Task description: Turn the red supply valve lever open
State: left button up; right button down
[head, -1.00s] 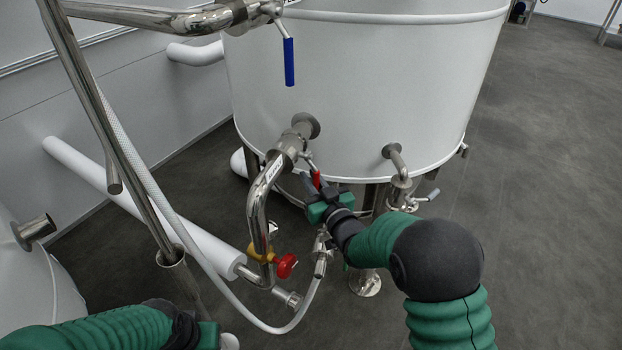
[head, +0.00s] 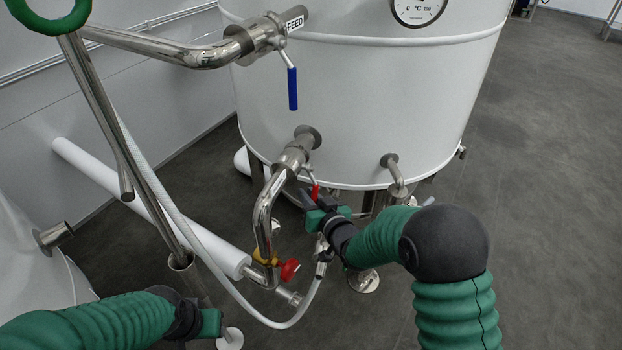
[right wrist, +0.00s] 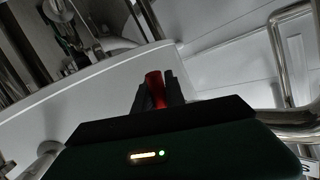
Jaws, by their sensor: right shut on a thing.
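The red supply valve lever (head: 316,191) hangs at the valve (head: 294,155) on the pipe stub low on the white tank. My right gripper (head: 314,198) is shut on the lever and hides most of it. In the right wrist view the red lever (right wrist: 155,90) shows between the two dark fingers (right wrist: 156,94) of my right gripper. My left gripper (head: 215,322) is at the lower left, away from the valve. Its fingers cannot be made out clearly.
The white tank (head: 350,100) stands close behind the valve. A blue lever (head: 292,88) hangs above, by a FEED label (head: 294,22). A bent steel pipe (head: 262,215), a red knob (head: 289,269) and a white hose (head: 190,265) lie left of my right gripper. Open floor (head: 550,200) is at right.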

jog(key=s+a+r+m+g+y+p, duration=0.2)
jog(key=s+r+m+g+p, duration=0.4)
jog(key=p, duration=1.9)
jog(key=shift+s+a+r+m+g, duration=0.45)
jog(key=shift+a+r+g, duration=0.25)
jog(key=shift+g, duration=1.4)
jog(key=shift+w+y, duration=0.1)
jog(key=shift+y, duration=0.2)
jog(key=c, duration=1.4)
grip_release()
jog(key=shift+f, duration=0.1)
